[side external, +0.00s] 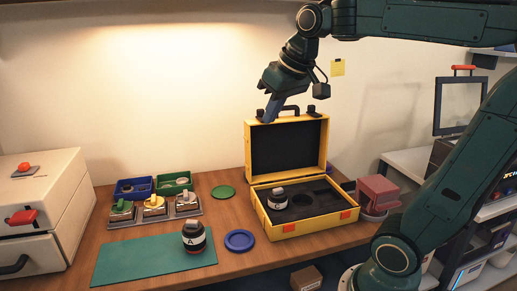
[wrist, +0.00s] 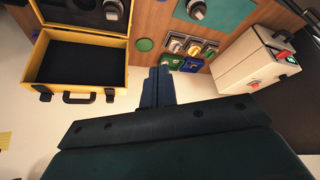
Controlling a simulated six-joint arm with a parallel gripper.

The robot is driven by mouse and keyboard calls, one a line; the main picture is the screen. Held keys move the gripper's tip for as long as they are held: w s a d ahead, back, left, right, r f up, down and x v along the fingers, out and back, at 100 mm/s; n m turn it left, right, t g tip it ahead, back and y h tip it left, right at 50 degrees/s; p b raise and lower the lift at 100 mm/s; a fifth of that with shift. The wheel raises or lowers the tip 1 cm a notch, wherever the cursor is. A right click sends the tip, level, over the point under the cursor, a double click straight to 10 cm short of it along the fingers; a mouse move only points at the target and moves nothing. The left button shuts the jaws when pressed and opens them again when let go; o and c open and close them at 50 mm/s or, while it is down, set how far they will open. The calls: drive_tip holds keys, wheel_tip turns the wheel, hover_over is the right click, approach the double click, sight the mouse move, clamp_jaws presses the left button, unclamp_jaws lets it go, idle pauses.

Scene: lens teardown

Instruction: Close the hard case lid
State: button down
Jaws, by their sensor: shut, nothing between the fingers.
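The yellow hard case (side external: 304,228) stands open on the wooden table, with a dark foam insert in its base. Its lid (side external: 286,148) is raised upright at the back, dark inside, with a black handle on its top edge. A black jar with a grey cap (side external: 278,199) sits in the foam's left side, beside an empty round recess. My gripper (side external: 270,112) is shut and empty, just above the lid's top left corner. I cannot tell if it touches the lid. In the wrist view the lid (wrist: 72,88) lies left of my shut fingers (wrist: 160,75).
A black jar marked A (side external: 193,238) stands on a green mat (side external: 140,258). A blue disc (side external: 239,240) and a green disc (side external: 223,191) lie left of the case. Small bins (side external: 133,188) stand farther left. A red object (side external: 377,194) is right of the case.

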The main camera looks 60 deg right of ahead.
drive_tip(key=w+d+r+m, duration=0.2)
drive_tip(key=w+d+r, duration=0.2)
drive_tip(key=w+d, duration=0.4)
drive_tip(key=w+d+m+h, duration=0.1)
drive_tip(key=d+m, duration=0.1)
drive_tip(key=d, duration=1)
drive_tip(key=w+d+f+m+g+h, duration=0.1)
drive_tip(key=w+d+m, duration=0.1)
drive_tip(key=d, duration=1.1)
drive_tip(key=shift+w+d+g, duration=0.15)
drive_tip(key=shift+w+g, duration=0.15)
drive_tip(key=shift+f, duration=0.15)
drive_tip(key=shift+w+f, duration=0.15)
drive_tip(key=shift+f, duration=4.45)
drive_tip(key=shift+r, duration=0.1)
